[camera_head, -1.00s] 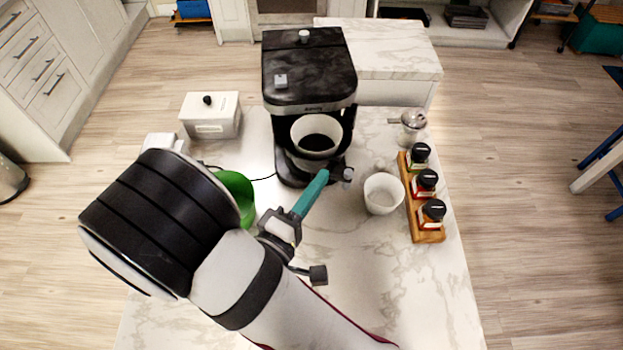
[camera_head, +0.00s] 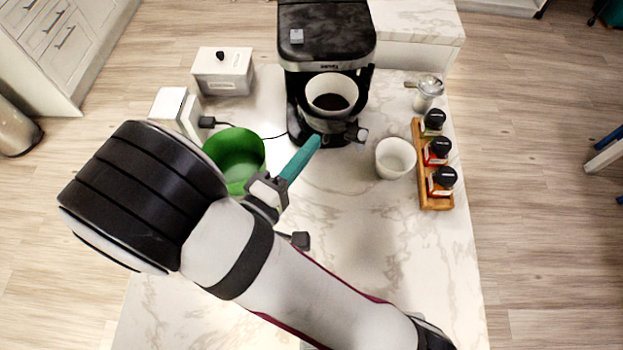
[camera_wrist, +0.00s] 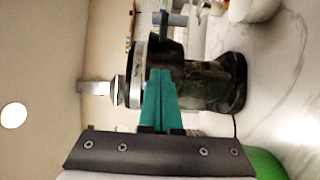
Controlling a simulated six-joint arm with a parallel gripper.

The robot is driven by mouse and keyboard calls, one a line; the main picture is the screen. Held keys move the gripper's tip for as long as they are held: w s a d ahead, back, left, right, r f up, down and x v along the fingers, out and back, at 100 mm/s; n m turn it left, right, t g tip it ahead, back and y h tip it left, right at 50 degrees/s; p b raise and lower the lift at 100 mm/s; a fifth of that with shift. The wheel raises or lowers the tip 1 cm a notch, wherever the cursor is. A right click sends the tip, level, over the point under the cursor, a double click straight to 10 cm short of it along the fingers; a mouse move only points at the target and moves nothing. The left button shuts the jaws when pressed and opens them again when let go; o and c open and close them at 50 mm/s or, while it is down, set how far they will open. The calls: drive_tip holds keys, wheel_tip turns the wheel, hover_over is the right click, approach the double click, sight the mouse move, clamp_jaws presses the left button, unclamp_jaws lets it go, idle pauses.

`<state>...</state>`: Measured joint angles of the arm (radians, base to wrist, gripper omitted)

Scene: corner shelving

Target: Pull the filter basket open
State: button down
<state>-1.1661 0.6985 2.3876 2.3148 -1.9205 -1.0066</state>
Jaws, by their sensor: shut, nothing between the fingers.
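The black coffee maker (camera_head: 325,30) stands at the back of the counter. Its filter basket, a white cone (camera_head: 331,92) with dark grounds inside, shows at the front below the machine's head. The carafe area beneath it is partly hidden. My gripper (camera_head: 317,139) has teal fingers pressed together and empty, in front of the machine's base and a little left of the basket in the picture. In the wrist view the gripper (camera_wrist: 160,72) points at the coffee maker (camera_wrist: 205,85), which appears sideways. I cannot tell whether the fingertips touch the machine.
A green bowl (camera_head: 235,155) lies close to my gripper's left. A white cup (camera_head: 395,158) and a wooden rack (camera_head: 434,190) of spice jars stand to the right. A white box (camera_head: 223,70) is at the back left. The front counter is clear.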

drive_tip(key=s, duration=0.7)
drive_tip(key=w+a+f+m+g+h, duration=0.1)
drive_tip(key=a+f+m+g+h, duration=0.1)
drive_tip(key=a+m+g+h, duration=0.3)
drive_tip(key=w+d+n+t+y, duration=0.1)
drive_tip(key=w+d+n+t, duration=0.1)
drive_tip(key=w+d, duration=0.5)
drive_tip(key=shift+d+f, duration=0.2)
drive_tip(key=shift+d, duration=1.4)
drive_tip(key=shift+w, duration=0.1)
drive_tip(key=d, duration=0.8)
drive_tip(key=shift+s+d, duration=0.3)
drive_tip(key=shift+d, duration=0.1)
drive_tip(key=shift+a, duration=0.1)
